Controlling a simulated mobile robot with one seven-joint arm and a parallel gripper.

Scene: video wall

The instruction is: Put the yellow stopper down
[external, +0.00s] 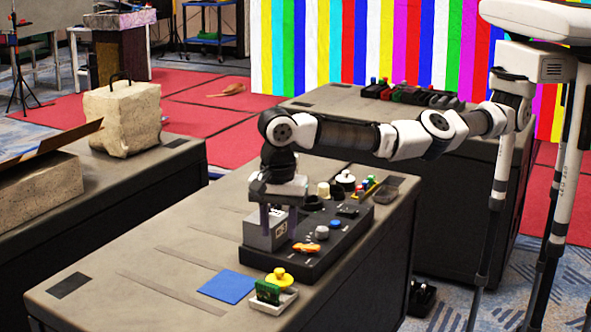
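A yellow stopper-like piece (279,279), with a knob on a wider round base, sits at the near end of the table. It is at the back of a small white dish (285,301), behind a green block (267,292). I cannot tell whether it rests in the dish or on something in it. My gripper (277,222) points down, away from the yellow piece, at a grey box (264,238) on the black panel. Its fingers look apart at the box's top, but whether they grip the box is unclear.
A blue square mat (229,286) lies left of the dish. The black panel (330,251) carries an orange piece (306,247), knobs and several small items. A stone-like block (124,117) stands on the left table.

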